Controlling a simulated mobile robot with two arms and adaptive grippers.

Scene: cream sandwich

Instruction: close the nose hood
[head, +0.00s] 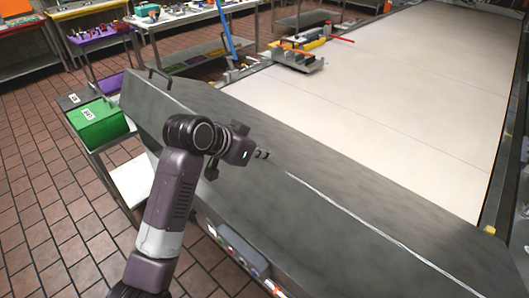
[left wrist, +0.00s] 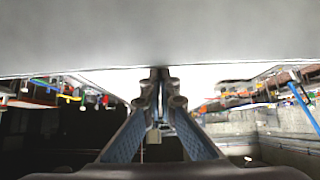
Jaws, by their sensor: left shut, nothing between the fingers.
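The nose hood (head: 240,190) is a long, dark grey metal cover along the near end of the machine. It runs from the upper left to the lower right in the head view, with a bright crease along its length. A small dark handle (head: 158,74) stands at its far left end. My left gripper (head: 263,153) is shut and empty, in front of the hood's upper part near the crease. I cannot tell whether it touches the hood. In the left wrist view the fingertips (left wrist: 161,80) are together, and a broad grey surface (left wrist: 160,35) fills the top. My right gripper is not in view.
The pale machine bed (head: 390,90) stretches behind the hood. A green box (head: 97,124) stands on a side shelf at the left. A control panel (head: 237,246) with buttons is below the hood. Brick floor (head: 60,220) is open at the left.

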